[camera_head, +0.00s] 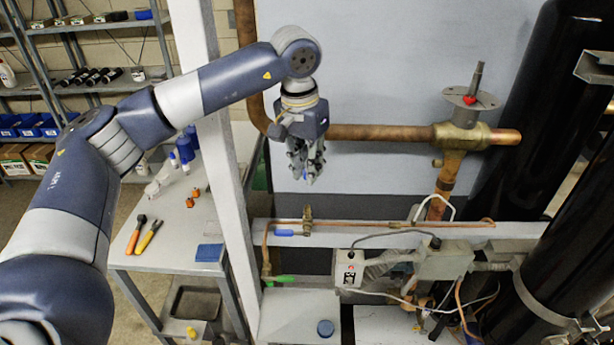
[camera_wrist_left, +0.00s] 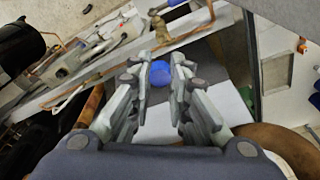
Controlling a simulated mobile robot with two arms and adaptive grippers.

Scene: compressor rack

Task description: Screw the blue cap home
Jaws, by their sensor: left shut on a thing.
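My left gripper (camera_head: 309,176) points down in front of the grey-blue panel, below the horizontal copper pipe. In the left wrist view its fingers (camera_wrist_left: 162,68) are closed around a round blue cap (camera_wrist_left: 160,74) at the fingertips. In the head view the fingers largely hide the cap. The cap is clear of the rail and fittings in the head view. My right gripper is not in view.
A pale rail (camera_head: 385,235) carries thin copper tubing and a brass fitting (camera_head: 307,215). A brass valve (camera_head: 458,136) stands to the right, near black cylinders (camera_head: 535,100). A side table (camera_head: 180,240) holds tools.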

